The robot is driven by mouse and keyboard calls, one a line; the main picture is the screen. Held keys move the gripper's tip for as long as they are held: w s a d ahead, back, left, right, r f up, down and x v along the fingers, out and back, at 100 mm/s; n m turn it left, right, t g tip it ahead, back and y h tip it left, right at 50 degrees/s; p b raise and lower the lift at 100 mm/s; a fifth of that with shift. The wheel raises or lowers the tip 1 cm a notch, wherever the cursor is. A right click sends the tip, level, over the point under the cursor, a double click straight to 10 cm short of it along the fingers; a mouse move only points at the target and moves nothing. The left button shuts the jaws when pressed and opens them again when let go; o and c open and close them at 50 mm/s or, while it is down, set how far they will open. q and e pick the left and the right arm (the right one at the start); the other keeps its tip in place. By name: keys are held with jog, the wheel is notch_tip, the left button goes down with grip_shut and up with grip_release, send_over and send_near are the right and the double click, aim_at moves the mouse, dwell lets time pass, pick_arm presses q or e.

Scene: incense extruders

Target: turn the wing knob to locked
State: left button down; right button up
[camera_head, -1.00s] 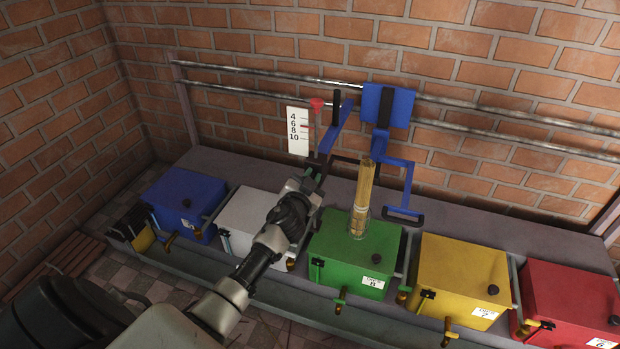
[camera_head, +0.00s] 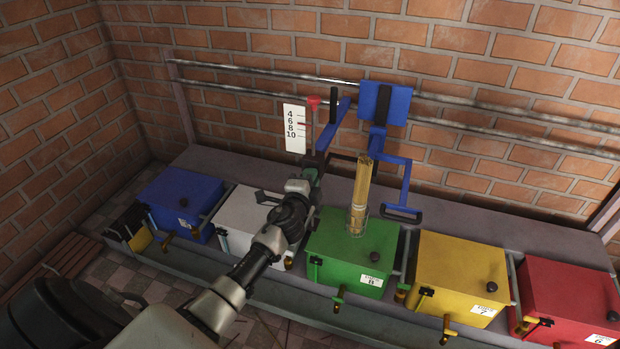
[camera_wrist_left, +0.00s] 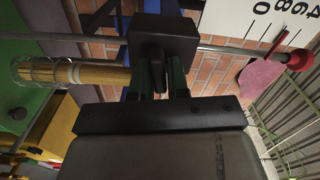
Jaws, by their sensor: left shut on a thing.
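The wing knob (camera_wrist_left: 157,72) is a small black wing below a dark block (camera_wrist_left: 163,35) in the left wrist view. My left gripper (camera_wrist_left: 160,80) is shut on it, with one finger on each side of the wing. In the head view my left gripper (camera_head: 317,170) reaches up to the foot of the blue bracket (camera_head: 333,127), beside the scale plate. There the knob itself is hidden by the gripper. I see no lock marking in either view. My right gripper is not in view.
A white scale plate (camera_head: 294,128) and a red pointer (camera_head: 314,102) stand just above the gripper. A bundle of sticks (camera_head: 361,190) stands upright to the right, above the green box (camera_head: 346,268). Blue, white, yellow and red boxes line the ledge. Two rails run along the brick wall.

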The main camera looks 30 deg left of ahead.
pick_arm(q)
jog(key=shift+f+m, duration=0.2)
jog(key=shift+m, duration=0.9)
jog(key=c, duration=1.2)
grip_release()
jog(key=shift+o, duration=0.2)
jog(key=shift+s, duration=0.1)
jog(key=p+v, duration=0.1)
jog(key=v, duration=0.9)
jog(key=shift+s, duration=0.35)
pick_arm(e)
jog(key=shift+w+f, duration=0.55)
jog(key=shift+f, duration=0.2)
